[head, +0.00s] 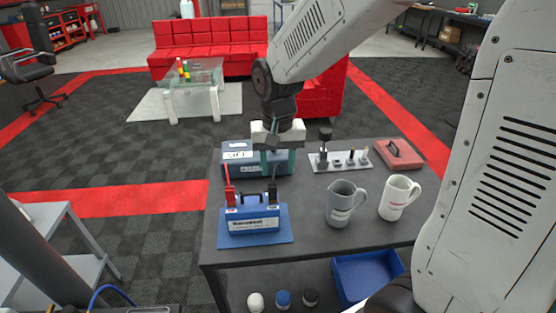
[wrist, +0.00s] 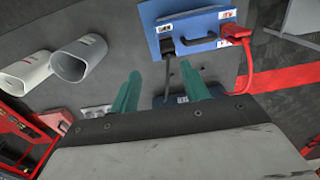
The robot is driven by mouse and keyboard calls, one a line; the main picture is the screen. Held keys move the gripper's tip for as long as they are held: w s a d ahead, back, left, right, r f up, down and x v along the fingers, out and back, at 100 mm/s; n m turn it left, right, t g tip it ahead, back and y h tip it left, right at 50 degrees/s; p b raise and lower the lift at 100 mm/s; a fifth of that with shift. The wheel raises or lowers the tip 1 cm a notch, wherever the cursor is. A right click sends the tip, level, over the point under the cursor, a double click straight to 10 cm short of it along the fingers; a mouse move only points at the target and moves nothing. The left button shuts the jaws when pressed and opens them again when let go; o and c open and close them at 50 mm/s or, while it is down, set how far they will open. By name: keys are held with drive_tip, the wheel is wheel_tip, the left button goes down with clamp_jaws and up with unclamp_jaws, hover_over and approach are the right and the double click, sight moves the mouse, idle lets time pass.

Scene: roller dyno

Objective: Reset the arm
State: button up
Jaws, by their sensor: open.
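My gripper (head: 276,160) hangs over the back left part of the dark table (head: 305,222), at the end of my white arm. In the wrist view its two green fingers (wrist: 160,92) are apart, with nothing between them. In the head view the fingers are in front of a blue-grey box (head: 236,165) with a white label, partly hidden by the gripper. I cannot tell whether they touch it. A blue battery (head: 253,225) with a red and a black clamp stands on a blue mat (head: 283,238) in front of the gripper.
A grey mug (head: 340,205) and a white mug (head: 394,199) stand right of the battery. Behind them are a metal holder (head: 325,163) with small parts and a red case (head: 405,158). A blue bin (head: 362,280) sits below. A grey side table (head: 45,235) stands left.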

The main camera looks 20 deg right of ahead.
drive_tip(key=s+d+r+n, duration=0.1)
drive_tip(key=s+r, duration=0.2)
drive_tip(key=s, duration=0.4)
drive_tip(key=s+d+r+n+t, duration=0.1)
drive_tip(key=s+r, duration=0.2)
drive_tip(key=s, duration=0.5)
drive_tip(key=s+d+r+n, duration=0.1)
drive_tip(key=s+r, duration=0.2)
drive_tip(key=s, duration=0.4)
drive_tip(key=shift+s+r+n, duration=0.15)
drive_tip(key=shift+s+n, duration=0.1)
drive_tip(key=shift+n, duration=0.05)
drive_tip(key=shift+w+d+r, duration=0.25)
drive_tip(key=shift+w, duration=0.3)
